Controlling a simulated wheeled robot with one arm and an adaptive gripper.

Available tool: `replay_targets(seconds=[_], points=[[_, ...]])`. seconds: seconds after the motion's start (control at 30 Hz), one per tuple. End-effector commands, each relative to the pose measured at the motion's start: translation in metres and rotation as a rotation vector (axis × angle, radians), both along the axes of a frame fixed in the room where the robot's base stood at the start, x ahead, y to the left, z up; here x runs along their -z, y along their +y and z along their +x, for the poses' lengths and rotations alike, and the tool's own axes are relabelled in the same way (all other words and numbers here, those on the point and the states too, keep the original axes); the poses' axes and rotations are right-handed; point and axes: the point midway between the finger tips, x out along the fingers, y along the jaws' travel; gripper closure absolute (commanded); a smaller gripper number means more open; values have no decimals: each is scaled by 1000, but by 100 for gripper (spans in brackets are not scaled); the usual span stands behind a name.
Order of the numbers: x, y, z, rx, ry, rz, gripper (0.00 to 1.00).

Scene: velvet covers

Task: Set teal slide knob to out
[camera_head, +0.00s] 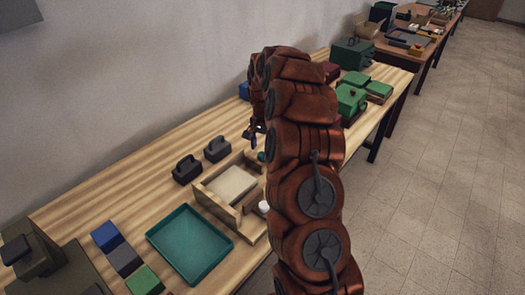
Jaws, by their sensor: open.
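A small teal knob (261,156) shows at the far right corner of a wooden frame (213,203), just left of my arm. My arm hides part of it and whatever it slides on, so its position along its travel cannot be told. My gripper (254,141) is small and dark in this view. It is open and hangs pointing down just above and beyond the teal knob, and looks apart from it. A white knob (264,206) sits on the near right side of the wooden frame.
A cream panel (231,184) lies inside the frame. Two dark handled blocks (187,169) stand behind it. A teal tray (190,243) and coloured blocks (124,259) lie in front left. Green boxes (351,98) stand beyond my arm. The wall runs along the back.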

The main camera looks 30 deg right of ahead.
Motion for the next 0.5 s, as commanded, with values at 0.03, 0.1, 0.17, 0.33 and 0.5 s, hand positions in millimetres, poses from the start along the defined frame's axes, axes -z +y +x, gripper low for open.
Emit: replay_targets(seconds=[0.03,0.1,0.17,0.33,0.5], points=[[-10,-1,2,0,-6,-2,40],[-24,0,1,0,-3,-2,40],[-35,0,0,0,-2,-1,40],[-67,0,1,1,-4,-1,40],[-86,0,0,1,-1,0,40]])
